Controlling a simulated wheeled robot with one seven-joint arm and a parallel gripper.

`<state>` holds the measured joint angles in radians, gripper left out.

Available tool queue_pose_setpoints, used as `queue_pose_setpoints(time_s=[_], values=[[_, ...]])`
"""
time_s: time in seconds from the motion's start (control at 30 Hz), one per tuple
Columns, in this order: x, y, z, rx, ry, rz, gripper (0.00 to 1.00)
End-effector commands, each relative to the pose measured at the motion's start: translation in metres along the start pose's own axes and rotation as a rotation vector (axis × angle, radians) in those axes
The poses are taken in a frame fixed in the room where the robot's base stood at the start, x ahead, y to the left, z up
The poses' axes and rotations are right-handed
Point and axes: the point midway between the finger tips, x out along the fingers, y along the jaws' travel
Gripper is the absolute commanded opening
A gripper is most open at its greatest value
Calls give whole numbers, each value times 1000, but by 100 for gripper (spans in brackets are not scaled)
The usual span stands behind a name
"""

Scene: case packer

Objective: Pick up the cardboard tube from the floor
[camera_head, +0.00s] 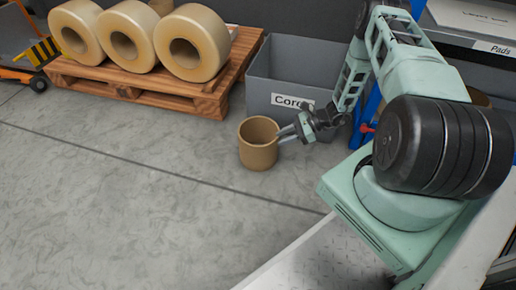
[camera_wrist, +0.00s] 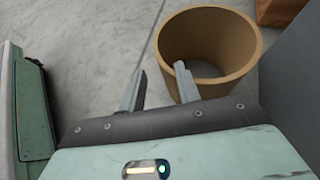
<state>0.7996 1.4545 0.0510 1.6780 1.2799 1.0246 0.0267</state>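The cardboard tube (camera_head: 258,152) is a short, wide brown cylinder standing upright on the grey floor, open at the top. It stands in front of the grey bin and shows at the upper right of the wrist view (camera_wrist: 236,80). My gripper (camera_head: 281,136) is at the tube's right side, near its rim. In the wrist view my gripper (camera_wrist: 160,68) is open, with a gap between its two grey fingers. The right finger overlaps the tube's near wall; the left finger is outside it. I cannot tell whether either finger touches the tube.
A grey bin (camera_head: 262,93) with a partly covered label stands close behind the tube. A wooden pallet (camera_head: 150,88) with large tan rolls (camera_head: 196,47) is at the back left. An orange and black cart (camera_head: 38,60) is at the far left. The floor at left is clear.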

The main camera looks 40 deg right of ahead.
Motion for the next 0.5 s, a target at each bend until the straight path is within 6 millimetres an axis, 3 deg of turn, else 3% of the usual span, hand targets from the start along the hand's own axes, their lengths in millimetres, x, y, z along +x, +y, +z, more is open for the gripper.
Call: queue_pose_setpoints(time_s=[0.5], values=[[58,7,0,-1,0,3,33]])
